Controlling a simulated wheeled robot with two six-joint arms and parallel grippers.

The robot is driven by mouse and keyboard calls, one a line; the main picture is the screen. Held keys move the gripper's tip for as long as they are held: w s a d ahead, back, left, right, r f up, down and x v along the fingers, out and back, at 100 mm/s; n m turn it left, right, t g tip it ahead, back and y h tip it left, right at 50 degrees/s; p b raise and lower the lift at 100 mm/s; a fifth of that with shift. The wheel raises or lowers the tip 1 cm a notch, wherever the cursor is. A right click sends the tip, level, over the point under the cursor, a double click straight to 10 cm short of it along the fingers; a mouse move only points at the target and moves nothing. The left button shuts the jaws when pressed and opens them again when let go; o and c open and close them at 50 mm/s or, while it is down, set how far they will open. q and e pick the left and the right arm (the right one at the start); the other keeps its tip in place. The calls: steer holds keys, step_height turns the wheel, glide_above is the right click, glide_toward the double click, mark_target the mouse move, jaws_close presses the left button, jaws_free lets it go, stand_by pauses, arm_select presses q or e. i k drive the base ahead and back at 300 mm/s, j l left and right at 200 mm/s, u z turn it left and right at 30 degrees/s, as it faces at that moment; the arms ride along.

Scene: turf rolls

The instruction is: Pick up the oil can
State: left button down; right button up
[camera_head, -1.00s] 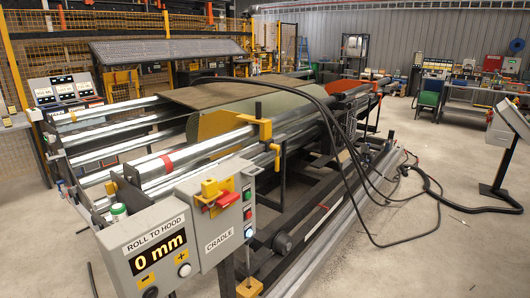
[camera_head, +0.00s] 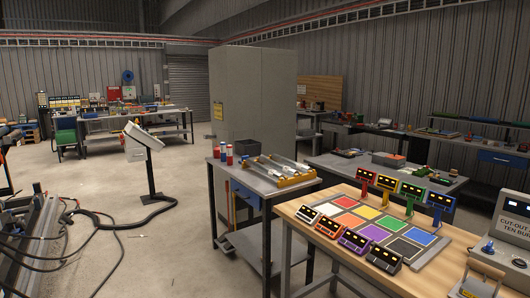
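I cannot make out an oil can for certain in the head view. Two small upright cylinders with red and blue on them (camera_head: 229,156) stand at the back left corner of a grey work table (camera_head: 238,172); they are too small to tell what they are. Neither of my grippers is in view.
A wooden table (camera_head: 298,196) with coloured squares and several small display boxes stands at the front right. A pedestal console (camera_head: 147,140) stands left of the grey work table. Black cables (camera_head: 88,222) lie at the lower left. The floor between is mostly clear. A grey cabinet (camera_head: 250,100) stands behind.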

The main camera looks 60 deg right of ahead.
mark_target(217, 155)
steer(key=z, duration=1.5)
steer(key=u, duration=1.9)
steer(key=i+l+z, duration=0.55)
steer(key=z, duration=0.15)
steer(key=i+l+z, duration=0.25)
steer(key=i, duration=0.25)
steer(key=i+l+z, duration=0.25)
steer(key=i, duration=0.3)
steer(key=i+z, duration=0.3)
steer(key=i, duration=0.25)
steer(key=i+j+z, duration=0.25)
steer(key=i, duration=0.25)
steer(key=i+j+z, duration=0.1)
steer(key=i+z, duration=0.15)
steer(key=i, duration=0.3)
steer(key=i+j+z, duration=0.25)
steer(key=i, duration=0.25)
